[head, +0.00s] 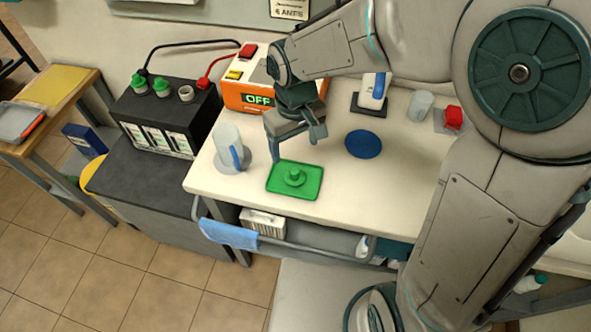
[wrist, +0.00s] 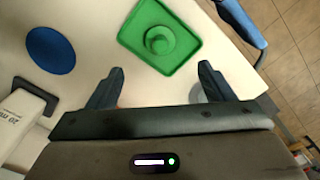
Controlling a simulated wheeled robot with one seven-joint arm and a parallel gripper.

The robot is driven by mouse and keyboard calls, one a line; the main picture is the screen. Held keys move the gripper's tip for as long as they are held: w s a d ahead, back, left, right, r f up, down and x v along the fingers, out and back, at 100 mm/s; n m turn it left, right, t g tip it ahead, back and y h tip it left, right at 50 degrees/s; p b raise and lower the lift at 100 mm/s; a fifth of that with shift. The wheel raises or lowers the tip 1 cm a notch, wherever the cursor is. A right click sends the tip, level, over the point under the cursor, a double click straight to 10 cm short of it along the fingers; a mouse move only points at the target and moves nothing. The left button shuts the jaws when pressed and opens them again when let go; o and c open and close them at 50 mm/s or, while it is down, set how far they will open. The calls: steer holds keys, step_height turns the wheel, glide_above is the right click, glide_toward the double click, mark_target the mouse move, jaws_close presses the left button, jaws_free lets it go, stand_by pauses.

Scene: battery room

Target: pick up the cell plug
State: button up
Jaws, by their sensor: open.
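The cell plug (head: 295,177) is a small green round cap with a wider base. It rests on a green square tray (head: 280,185) on the cream worktop. In the wrist view the plug (wrist: 159,40) lies near the top middle, on the tray (wrist: 182,58). My gripper (head: 297,147) is open and empty, above the worktop and just behind the tray. In the wrist view its fingers (wrist: 160,72) are spread below the plug, not around it. A black battery (head: 155,125) at the left has two green caps and one grey opening without a green cap.
A clear jug (head: 228,145) with a blue handle stands left of the tray. A blue disc (head: 363,144) lies to the right. An orange charger (head: 242,96) reading OFF stands behind. A rail with a blue cloth (head: 228,233) runs along the front edge.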

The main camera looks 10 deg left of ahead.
mark_target(294, 171)
step_height(294, 171, down, 11)
steer(key=shift+w+a+p, duration=0.1)
steer(key=shift+p, duration=0.3)
steer(key=c, duration=1.1)
